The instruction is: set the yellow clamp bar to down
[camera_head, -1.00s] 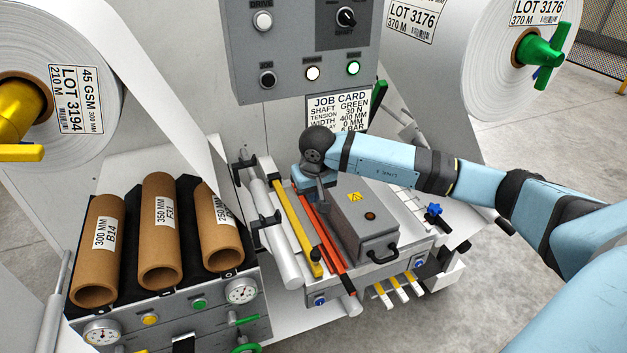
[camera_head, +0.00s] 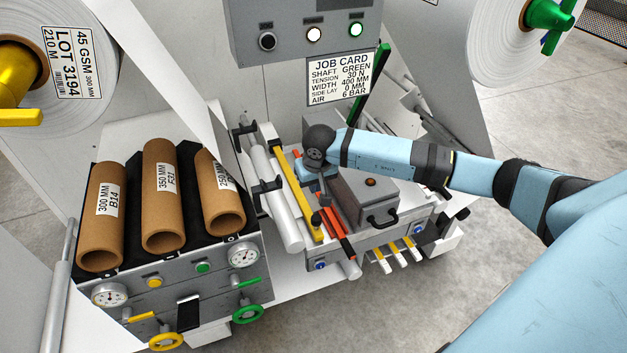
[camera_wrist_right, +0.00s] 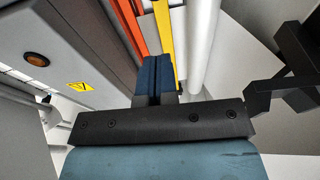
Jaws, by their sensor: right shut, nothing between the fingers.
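The yellow clamp bar (camera_head: 297,199) is a long, narrow bar along the left side of the grey block on the machine's deck. It has a dark knob near its front end. My right gripper (camera_head: 320,208) is shut and empty, pointing down over the orange and yellow bars. In the right wrist view the shut blue fingers (camera_wrist_right: 155,72) overlap the near part of the yellow bar (camera_wrist_right: 163,32). I cannot tell whether they touch it. My left gripper is out of view.
An orange bar (camera_head: 340,238) runs close beside the yellow one. A grey block (camera_head: 366,199) with a black handle stands right of it. A white roller (camera_head: 284,222) lies to the left. Brown cores (camera_head: 163,203) rest on a rack further left. A job card (camera_head: 342,79) hangs behind.

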